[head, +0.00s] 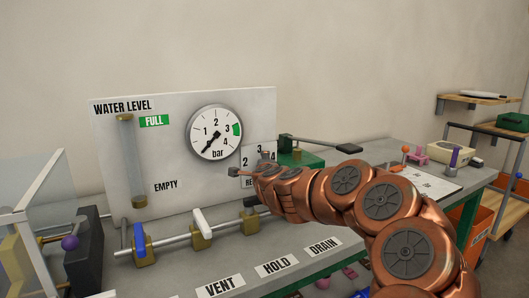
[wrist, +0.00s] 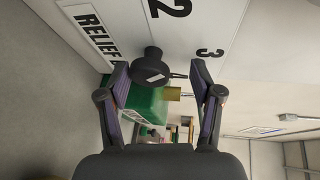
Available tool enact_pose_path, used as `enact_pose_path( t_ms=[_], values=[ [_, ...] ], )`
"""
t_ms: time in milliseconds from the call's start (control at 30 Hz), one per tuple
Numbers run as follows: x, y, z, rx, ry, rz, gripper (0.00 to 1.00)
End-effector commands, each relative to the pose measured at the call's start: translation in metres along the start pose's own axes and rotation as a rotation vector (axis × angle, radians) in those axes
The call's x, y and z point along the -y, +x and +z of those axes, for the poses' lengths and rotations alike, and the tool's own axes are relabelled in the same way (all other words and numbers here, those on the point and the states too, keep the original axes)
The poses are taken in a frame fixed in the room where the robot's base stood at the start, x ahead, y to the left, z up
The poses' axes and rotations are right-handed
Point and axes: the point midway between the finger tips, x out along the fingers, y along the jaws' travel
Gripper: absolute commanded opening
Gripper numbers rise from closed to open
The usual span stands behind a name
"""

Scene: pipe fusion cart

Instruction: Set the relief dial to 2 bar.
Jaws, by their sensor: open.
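The relief dial is a black knob (wrist: 150,66) on a white panel in the wrist view. Numbers 2 and 3 and part of a RELIEF label show around it. A pale mark shows on the knob; I cannot tell which number it points to. In the head view the scale plate (head: 247,161) shows 2, 3 and 4, and my gripper and arm cover the knob. My gripper (wrist: 160,70) is open, its two fingers apart, with the knob between the fingertips in the picture. I cannot tell whether they touch it. My gripper (head: 251,165) also shows in the head view.
A round gauge (head: 214,133) has its needle at the low end, lower left. The water level tube (head: 131,160) stands left. A pipe with blue, white and black valve handles runs below, labelled VENT, HOLD and DRAIN. A green block (head: 301,158) with a dark lever stands right.

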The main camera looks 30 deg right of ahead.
Motion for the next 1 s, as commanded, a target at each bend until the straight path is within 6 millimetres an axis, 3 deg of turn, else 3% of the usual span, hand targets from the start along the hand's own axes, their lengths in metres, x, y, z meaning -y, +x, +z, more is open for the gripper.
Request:
enact_pose_path(
  t_ms=[267,333,567,633,1000],
  values=[
    [0.042,-0.008,0.0,-0.003,-0.003,-0.011,0.65],
    [0.054,-0.011,-0.001,-0.006,-0.003,-0.016,0.73],
    [0.096,-0.02,-0.006,-0.019,-0.003,-0.046,0.73],
    [0.099,-0.02,-0.006,-0.019,-0.005,-0.039,0.65],
    [0.095,-0.019,0.003,-0.002,0.0,-0.012,0.65]
  ],
)
